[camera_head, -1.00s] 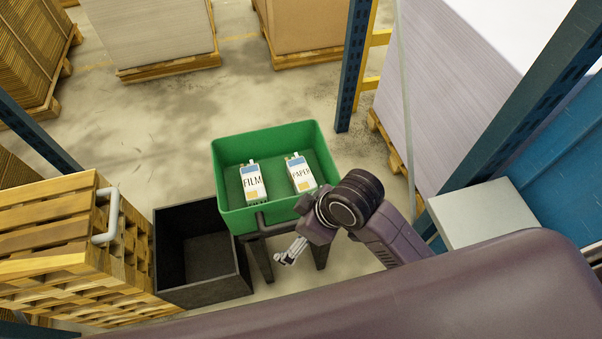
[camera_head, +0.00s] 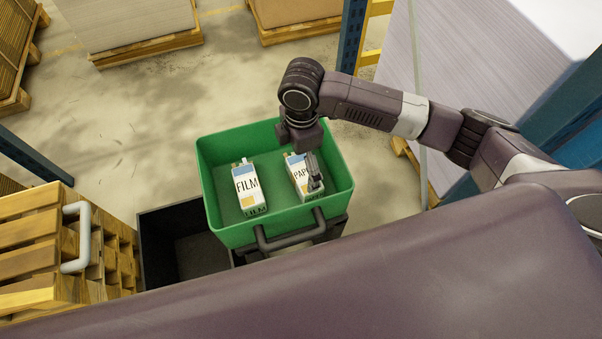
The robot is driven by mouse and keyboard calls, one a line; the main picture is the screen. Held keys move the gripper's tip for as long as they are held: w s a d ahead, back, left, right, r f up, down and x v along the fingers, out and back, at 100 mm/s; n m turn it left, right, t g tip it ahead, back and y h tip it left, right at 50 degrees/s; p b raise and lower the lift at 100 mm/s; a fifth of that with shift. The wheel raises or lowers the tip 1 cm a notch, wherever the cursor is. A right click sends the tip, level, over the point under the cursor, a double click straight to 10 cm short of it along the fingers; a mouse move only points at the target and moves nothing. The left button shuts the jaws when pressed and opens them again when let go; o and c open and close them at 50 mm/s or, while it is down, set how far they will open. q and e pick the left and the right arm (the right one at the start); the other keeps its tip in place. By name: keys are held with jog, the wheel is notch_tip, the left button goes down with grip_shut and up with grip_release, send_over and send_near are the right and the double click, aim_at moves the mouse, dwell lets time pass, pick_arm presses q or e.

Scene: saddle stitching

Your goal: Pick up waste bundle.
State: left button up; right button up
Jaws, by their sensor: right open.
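Two waste bundles lie in a green bin (camera_head: 234,236). The FILM bundle (camera_head: 247,187) is a white block with a blue band and dark lettering, on the left. The PAPER bundle (camera_head: 300,172) is a similar white block on the right, partly hidden by my right gripper. My right gripper (camera_head: 314,184) points down into the bin over the PAPER bundle. It is open, with its fingers at the bundle's right side; whether they touch it I cannot tell. My left gripper is not in view.
A black open box (camera_head: 160,250) stands on the floor left of the bin. Stacked wooden pallets (camera_head: 35,235) with a grey handle are at far left. A blue rack post (camera_head: 352,40) stands behind. Clear floor lies beyond the bin.

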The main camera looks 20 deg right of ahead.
aim_at(304, 172)
jog(key=shift+w+d+f+b, duration=0.2)
jog(key=shift+w+f+b, duration=0.15)
jog(key=shift+f, duration=0.3)
jog(key=shift+w+d+f+b, duration=0.15)
jog(key=shift+w+f+b, duration=0.15)
jog(key=shift+f, duration=0.3)
jog(key=f, duration=0.4)
jog(key=d+f+p, duration=0.1)
jog(key=f, duration=0.2)
jog(key=shift+s, duration=0.1)
jog(key=shift+a, duration=0.1)
jog(key=c, duration=0.9)
